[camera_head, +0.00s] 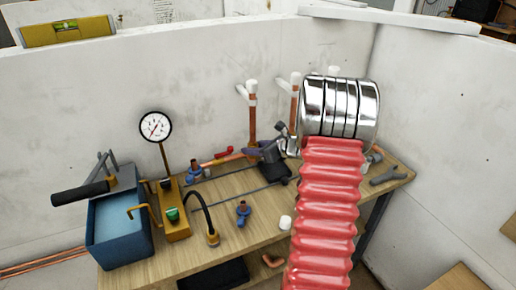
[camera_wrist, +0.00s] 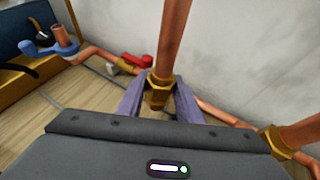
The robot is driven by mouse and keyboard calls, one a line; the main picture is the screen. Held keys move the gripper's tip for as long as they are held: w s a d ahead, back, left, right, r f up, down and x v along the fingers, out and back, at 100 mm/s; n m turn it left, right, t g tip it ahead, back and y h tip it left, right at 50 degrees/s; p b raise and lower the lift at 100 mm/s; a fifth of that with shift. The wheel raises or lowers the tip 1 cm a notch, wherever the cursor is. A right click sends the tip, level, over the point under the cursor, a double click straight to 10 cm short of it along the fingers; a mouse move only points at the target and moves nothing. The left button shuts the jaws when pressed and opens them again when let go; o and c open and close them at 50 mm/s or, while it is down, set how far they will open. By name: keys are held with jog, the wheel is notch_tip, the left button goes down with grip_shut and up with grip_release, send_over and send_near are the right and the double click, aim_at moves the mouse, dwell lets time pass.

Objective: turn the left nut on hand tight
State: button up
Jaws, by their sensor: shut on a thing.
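The left nut (camera_wrist: 158,95) is a brass hex nut at the lower end of an upright copper pipe (camera_wrist: 173,40). In the wrist view my gripper (camera_wrist: 160,103) has its two purple fingers on either side of this nut, shut on it. In the head view my gripper (camera_head: 262,149) is at the foot of the left copper riser (camera_head: 252,118); the nut is too small or hidden there. A second brass nut (camera_wrist: 275,141) sits on another copper pipe at the right of the wrist view. The thread under the held nut cannot be seen clearly.
A wooden bench (camera_head: 235,240) carries a blue tank (camera_head: 120,235) with a black-handled lever, a pressure gauge (camera_head: 155,127) and blue valves (camera_head: 243,212). A red-handled valve (camera_wrist: 137,61) is behind the gripper. The right riser (camera_head: 294,105) stands close by. White walls enclose the bench.

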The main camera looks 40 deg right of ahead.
jog(key=shift+a+m+h, duration=0.1)
jog(key=shift+m+h, duration=0.7)
jog(key=shift+h, duration=0.1)
jog(key=shift+m+h, duration=0.5)
jog(key=shift+m, duration=0.1)
jog(key=shift+h, duration=0.4)
jog(key=shift+m+h, duration=0.5)
jog(key=shift+m, duration=0.2)
jog(key=shift+m+h, duration=0.7)
jog(key=shift+h, duration=0.1)
jog(key=o, duration=0.9)
